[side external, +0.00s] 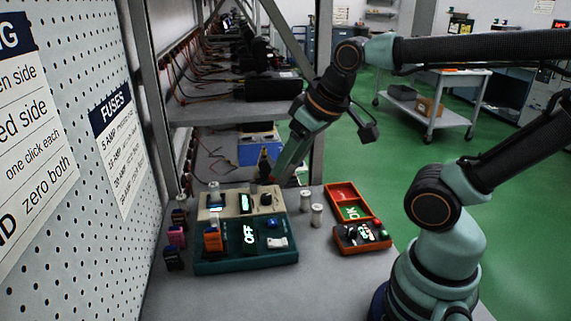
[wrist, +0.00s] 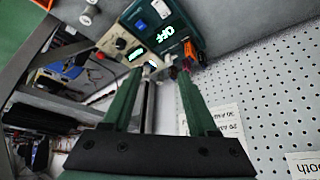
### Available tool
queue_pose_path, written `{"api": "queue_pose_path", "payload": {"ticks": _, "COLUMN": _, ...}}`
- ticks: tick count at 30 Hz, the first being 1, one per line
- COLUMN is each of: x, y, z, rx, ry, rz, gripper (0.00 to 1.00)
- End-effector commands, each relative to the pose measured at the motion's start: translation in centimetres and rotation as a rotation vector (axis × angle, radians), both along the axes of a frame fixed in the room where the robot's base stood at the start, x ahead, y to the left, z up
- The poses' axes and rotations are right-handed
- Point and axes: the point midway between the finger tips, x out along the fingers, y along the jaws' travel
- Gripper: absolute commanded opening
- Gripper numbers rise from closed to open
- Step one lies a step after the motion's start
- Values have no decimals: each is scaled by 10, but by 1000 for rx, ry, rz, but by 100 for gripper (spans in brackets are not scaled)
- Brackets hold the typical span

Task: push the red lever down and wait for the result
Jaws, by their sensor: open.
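A teal box (side external: 285,258) with a lit OFF display (side external: 250,234) stands on the bench; it also shows in the wrist view (wrist: 172,27). An orange-red block (side external: 212,240) stands up at its left end. I cannot tell whether this is the red lever. A beige box (side external: 225,204) with a lit display sits right behind the teal one. My gripper (wrist: 160,78) is open, its two green fingers apart with no held object visible. In the side view it points down at the beige box's back right; contact there is unclear.
An orange unit (side external: 348,246) with a green display, knob and buttons stands to the right. Two small metal cylinders (side external: 317,215) stand between. Several small coloured parts (side external: 177,236) line the left. A pegboard wall (side external: 75,230) bounds the left; the bench front is clear.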

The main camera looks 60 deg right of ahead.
Motion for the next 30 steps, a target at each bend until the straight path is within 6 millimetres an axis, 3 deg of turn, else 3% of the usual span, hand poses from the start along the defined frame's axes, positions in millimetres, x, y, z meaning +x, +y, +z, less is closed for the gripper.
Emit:
{"api": "queue_pose_path", "payload": {"ticks": 1, "x": 1, "y": 0, "z": 0, "rx": 1, "ry": 1, "rz": -2, "gripper": 35}}
{"api": "queue_pose_path", "payload": {"ticks": 3, "x": 3, "y": -2, "z": 2, "rx": 4, "ry": 6, "rz": -12, "gripper": 8}}
{"api": "queue_pose_path", "payload": {"ticks": 4, "x": 4, "y": -2, "z": 3, "rx": 5, "ry": 11, "rz": -19, "gripper": 0}}
{"api": "queue_pose_path", "payload": {"ticks": 8, "x": 16, "y": -9, "z": 9, "rx": 22, "ry": 45, "rz": -73, "gripper": 0}}
{"api": "queue_pose_path", "payload": {"ticks": 17, "x": 62, "y": -39, "z": 23, "rx": 82, "ry": 160, "rz": -280, "gripper": 0}}
{"api": "queue_pose_path", "payload": {"ticks": 30, "x": 130, "y": -98, "z": 5, "rx": 162, "ry": 324, "rz": -599, "gripper": 0}}
